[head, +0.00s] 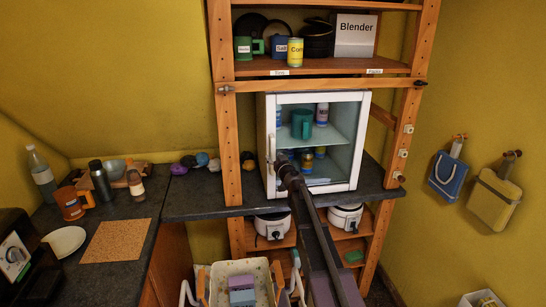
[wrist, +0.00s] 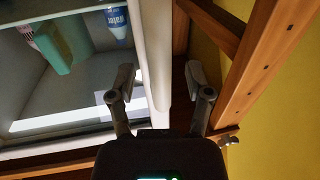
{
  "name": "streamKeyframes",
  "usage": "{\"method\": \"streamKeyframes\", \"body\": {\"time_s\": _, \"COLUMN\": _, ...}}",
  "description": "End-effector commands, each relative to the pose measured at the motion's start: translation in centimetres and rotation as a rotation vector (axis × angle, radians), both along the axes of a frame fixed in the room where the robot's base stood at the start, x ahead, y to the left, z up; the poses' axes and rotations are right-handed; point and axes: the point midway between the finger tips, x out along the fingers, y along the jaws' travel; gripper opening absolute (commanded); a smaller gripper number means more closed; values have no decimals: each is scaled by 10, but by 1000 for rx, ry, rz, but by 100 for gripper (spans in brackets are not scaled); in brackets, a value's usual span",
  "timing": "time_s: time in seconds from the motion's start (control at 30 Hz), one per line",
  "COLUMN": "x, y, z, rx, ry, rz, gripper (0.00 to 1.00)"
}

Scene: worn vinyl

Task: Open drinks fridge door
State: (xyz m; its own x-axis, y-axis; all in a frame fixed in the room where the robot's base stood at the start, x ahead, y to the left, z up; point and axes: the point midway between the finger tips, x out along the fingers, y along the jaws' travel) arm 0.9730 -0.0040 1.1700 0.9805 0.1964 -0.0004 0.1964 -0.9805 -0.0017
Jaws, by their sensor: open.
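The drinks fridge (head: 354,184) is a small white-framed cabinet on the dark counter, between the wooden rack posts. Its glass door (head: 345,150) looks shut, with a green mug (head: 301,124), bottles and cans visible behind it. My gripper (head: 281,157) is at the left part of the fridge front, with my arm hiding some of the lower door. In the wrist view my gripper (wrist: 160,85) is open and empty. The white upright edge of the fridge front (wrist: 153,50) shows between the fingers. I cannot tell whether either finger touches it.
The rack's left post (head: 228,150) stands close beside the fridge; a wooden post also shows near the fingers in the wrist view (wrist: 262,65). Two white cookers (head: 271,227) sit below. A container (head: 240,268) stands in front.

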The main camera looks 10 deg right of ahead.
Motion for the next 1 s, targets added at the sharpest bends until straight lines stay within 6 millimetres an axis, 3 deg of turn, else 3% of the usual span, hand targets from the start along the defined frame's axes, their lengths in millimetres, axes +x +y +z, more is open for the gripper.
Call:
{"method": "streamKeyframes", "body": {"time_s": 0.2, "x": 17, "y": 3, "z": 0, "rx": 0, "ry": 0, "rz": -1, "gripper": 65}}
{"method": "streamKeyframes", "body": {"time_s": 0.57, "x": 19, "y": 4, "z": 0, "rx": 0, "ry": 0, "rz": -1, "gripper": 65}}
{"method": "streamKeyframes", "body": {"time_s": 0.6, "x": 19, "y": 4, "z": 0, "rx": 0, "ry": 0, "rz": -1, "gripper": 62}}
{"method": "streamKeyframes", "body": {"time_s": 0.67, "x": 19, "y": 4, "z": 0, "rx": 0, "ry": 0, "rz": -1, "gripper": 44}}
{"method": "streamKeyframes", "body": {"time_s": 0.8, "x": 19, "y": 4, "z": 0, "rx": 0, "ry": 0, "rz": -1, "gripper": 3}}
{"method": "streamKeyframes", "body": {"time_s": 1.0, "x": 19, "y": 4, "z": 0, "rx": 0, "ry": 0, "rz": 0, "gripper": 0}}
